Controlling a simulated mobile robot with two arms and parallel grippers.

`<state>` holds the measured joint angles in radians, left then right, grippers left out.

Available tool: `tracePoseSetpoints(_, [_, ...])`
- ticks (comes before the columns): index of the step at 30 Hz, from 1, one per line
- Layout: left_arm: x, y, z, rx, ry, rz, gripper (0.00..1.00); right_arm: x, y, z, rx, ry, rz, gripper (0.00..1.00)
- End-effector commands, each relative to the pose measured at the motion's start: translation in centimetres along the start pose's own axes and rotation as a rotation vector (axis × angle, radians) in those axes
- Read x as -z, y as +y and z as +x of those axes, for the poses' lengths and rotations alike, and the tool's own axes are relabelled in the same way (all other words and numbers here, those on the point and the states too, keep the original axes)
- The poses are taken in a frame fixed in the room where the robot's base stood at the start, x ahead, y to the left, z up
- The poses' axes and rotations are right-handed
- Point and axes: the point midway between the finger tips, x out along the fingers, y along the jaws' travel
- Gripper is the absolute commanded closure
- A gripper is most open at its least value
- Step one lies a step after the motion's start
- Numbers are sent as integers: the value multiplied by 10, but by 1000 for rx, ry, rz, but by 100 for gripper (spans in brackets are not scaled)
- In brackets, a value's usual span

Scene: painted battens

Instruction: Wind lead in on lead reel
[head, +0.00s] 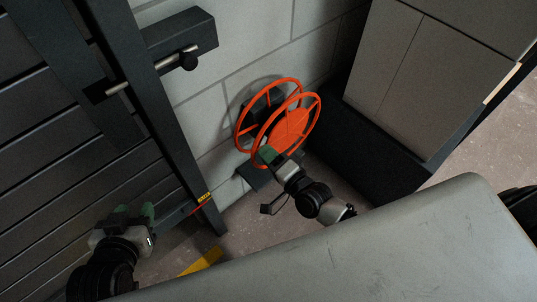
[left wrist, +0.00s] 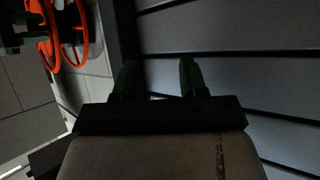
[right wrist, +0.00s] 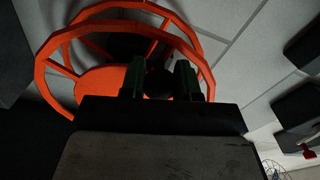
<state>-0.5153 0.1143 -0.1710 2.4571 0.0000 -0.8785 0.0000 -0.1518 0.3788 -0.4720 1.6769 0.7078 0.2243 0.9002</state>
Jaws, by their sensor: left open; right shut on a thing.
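The orange lead reel (head: 291,127) is mounted on the pale block wall. It also shows in the right wrist view (right wrist: 103,80) and at the upper left of the left wrist view (left wrist: 75,20). My right gripper (head: 268,155) is at the reel's lower front rim. In the right wrist view, its green fingers are shut on a dark round knob (right wrist: 158,83) in front of the reel's orange disc. My left gripper (head: 136,212) is open and empty, low in front of the dark slatted panel. I cannot make out the lead on the reel.
A dark slatted gate (head: 90,150) with a bolt (head: 150,76) stands left of the reel. A pale cabinet (head: 430,75) on a dark base stands to the right. A yellow floor strip (head: 202,262) lies below. A thin wire shape (right wrist: 275,168) shows at the right wrist view's lower right.

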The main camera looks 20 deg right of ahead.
Motion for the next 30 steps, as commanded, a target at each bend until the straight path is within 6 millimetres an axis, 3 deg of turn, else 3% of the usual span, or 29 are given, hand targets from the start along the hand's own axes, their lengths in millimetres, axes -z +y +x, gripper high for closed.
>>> tracePoseSetpoints(18, [-11, -2, -3, 5, -78, -1, 57, 2, -2, 0, -1, 1, 32, 100])
tracePoseSetpoints(19, [-11, -2, -3, 5, -78, -1, 57, 2, -2, 0, -1, 1, 32, 66])
tracePoseSetpoints(21, [-11, -2, -3, 5, -78, -1, 57, 2, -2, 0, -1, 1, 32, 55])
tracePoseSetpoints(24, [-11, -2, -3, 5, -78, -1, 57, 2, -2, 0, -1, 1, 32, 44])
tracePoseSetpoints(30, [-11, -2, -3, 5, -78, -1, 57, 2, -3, 0, 0, 0, 31, 44])
